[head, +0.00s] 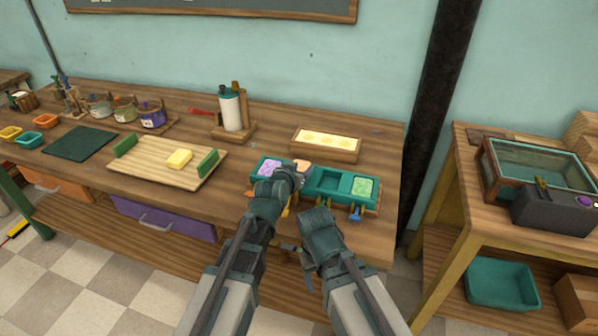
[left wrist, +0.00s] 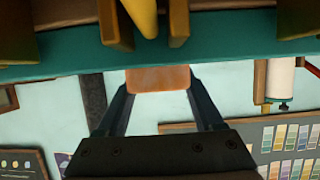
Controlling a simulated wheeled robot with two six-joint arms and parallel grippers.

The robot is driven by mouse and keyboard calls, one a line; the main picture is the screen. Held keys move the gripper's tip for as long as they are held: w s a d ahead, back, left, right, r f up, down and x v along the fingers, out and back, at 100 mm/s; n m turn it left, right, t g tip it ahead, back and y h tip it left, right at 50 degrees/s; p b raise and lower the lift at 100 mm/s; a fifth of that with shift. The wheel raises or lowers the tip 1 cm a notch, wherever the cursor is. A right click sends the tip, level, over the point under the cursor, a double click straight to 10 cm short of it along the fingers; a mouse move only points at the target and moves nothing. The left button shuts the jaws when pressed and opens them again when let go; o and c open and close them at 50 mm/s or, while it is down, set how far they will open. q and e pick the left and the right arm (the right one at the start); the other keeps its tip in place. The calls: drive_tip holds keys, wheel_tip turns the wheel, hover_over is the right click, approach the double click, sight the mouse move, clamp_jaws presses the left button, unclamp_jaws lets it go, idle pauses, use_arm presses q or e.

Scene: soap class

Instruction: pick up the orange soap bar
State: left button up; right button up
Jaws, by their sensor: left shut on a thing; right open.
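The orange soap bar (head: 302,163) shows partly behind my left gripper in the head view. In the left wrist view the orange soap bar (left wrist: 158,78) lies between the two fingers. My left gripper (head: 292,178) is shut on it, at the teal soap mould (head: 312,192). I cannot tell whether the bar is clear of the mould. A purple bar (head: 269,168) sits in the mould's left part and a green bar (head: 363,187) in its right part. My right gripper (head: 292,248) is open, low in front of the bench edge; its fingers are hard to make out.
A wooden tray with pale yellow pieces (head: 326,158) stands behind the mould. A paper roll holder (head: 232,130) stands behind to the left. Coloured pegs stick out at the mould's front.

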use_arm(q)
drive_tip(key=c, duration=0.4)
drive_tip(key=shift+o, duration=0.2)
drive_tip(key=shift+r, duration=0.25)
